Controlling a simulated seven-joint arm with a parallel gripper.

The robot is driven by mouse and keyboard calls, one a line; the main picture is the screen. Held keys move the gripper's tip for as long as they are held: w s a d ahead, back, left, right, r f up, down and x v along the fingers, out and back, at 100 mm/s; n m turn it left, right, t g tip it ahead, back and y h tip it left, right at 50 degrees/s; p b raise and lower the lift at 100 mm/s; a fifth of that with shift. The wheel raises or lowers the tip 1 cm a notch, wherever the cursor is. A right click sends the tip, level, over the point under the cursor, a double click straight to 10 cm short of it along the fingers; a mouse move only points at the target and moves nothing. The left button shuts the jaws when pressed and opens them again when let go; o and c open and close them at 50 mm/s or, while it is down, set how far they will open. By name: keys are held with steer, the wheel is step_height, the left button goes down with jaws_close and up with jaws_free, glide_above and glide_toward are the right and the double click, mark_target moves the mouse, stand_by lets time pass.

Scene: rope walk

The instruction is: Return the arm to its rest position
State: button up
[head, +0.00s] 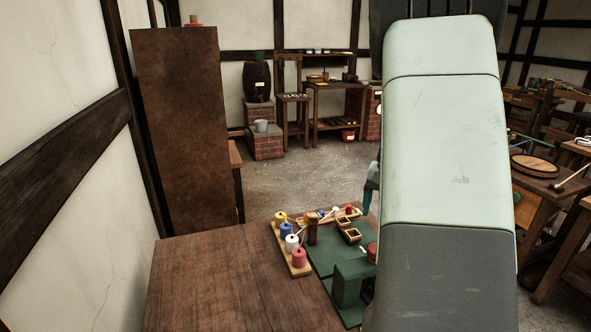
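My arm (440,150) rises large in the right half of the head view, with a pale green link above a dark grey one. A small part of my gripper (370,192) shows at the arm's left edge, above the far right of the workbench. The rest of it is hidden behind the arm. I cannot see whether its fingers are open or shut, or whether it holds anything.
The wooden workbench (215,275) is bare on its left. A green mat (322,256) carries a green block (350,284) and small wooden boxes (349,235). Thread spools (299,258) line its edge. A tall brown cabinet (185,120) stands behind.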

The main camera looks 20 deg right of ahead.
steer(key=s+a+r+n+t, duration=0.1)
steer(key=s+a+r+n, duration=0.15)
steer(key=a+r, duration=0.45)
steer(key=s+a+r+n, duration=0.2)
steer(key=s+a+r, duration=0.25)
steer(key=a, duration=0.55)
steer(key=s+a+r+n+t, duration=0.2)
steer(key=s+a+r, duration=0.1)
steer(key=s+a, duration=0.2)
steer(key=s+a+r+n+t, duration=0.2)
steer(key=s+a, duration=0.4)
steer(key=s, duration=0.3)
steer(key=shift+s+r+n+t, duration=0.2)
steer(key=shift+r+n+t, duration=0.15)
steer(key=shift+r, duration=0.35)
